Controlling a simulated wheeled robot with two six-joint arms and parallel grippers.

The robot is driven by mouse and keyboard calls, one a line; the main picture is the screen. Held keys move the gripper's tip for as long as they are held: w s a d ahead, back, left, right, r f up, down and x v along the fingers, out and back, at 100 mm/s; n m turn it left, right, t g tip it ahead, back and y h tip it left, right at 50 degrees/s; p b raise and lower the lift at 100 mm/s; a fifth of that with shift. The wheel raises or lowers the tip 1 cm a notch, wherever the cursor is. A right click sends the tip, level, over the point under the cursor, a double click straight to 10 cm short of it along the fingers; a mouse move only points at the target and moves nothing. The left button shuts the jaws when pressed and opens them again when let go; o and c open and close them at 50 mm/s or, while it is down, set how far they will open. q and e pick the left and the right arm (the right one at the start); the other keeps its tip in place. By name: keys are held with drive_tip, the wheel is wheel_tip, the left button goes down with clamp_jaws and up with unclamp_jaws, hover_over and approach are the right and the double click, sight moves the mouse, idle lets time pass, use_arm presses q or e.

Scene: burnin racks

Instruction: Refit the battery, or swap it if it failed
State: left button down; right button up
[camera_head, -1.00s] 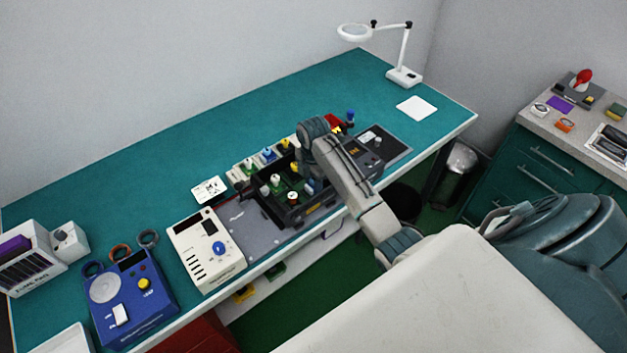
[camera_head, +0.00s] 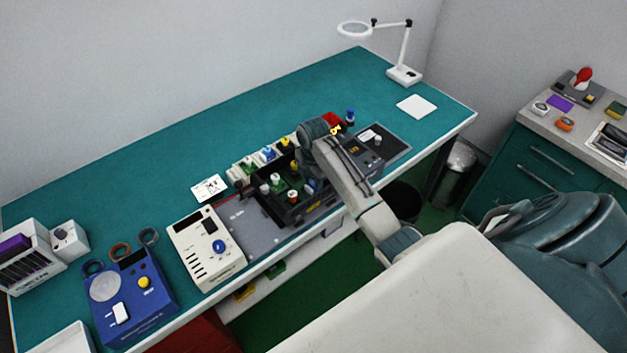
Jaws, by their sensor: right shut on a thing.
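My right arm reaches from the lower right over the bench to a black open tray (camera_head: 318,207) that holds several small parts with white, yellow and blue tops. My right gripper (camera_head: 309,168) is at the tray's right part, mostly hidden by my own wrist. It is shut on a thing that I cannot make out. I cannot pick out the battery. A cream tester (camera_head: 206,248) with a blue knob stands left of the tray. A blue device (camera_head: 129,303) with a yellow knob stands farther left. My left gripper is not in view.
A magnifier lamp (camera_head: 404,75) stands at the far end. The bench's back strip is clear.

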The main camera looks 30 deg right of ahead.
idle(0.3)
drive_tip(key=o, duration=1.1)
drive_tip(key=shift+f, duration=0.1)
drive_tip(key=shift+r, duration=2.55)
drive_tip(key=shift+r, duration=0.1)
drive_tip(key=shift+r, duration=1.9)
drive_tip(key=shift+s+f, duration=0.1)
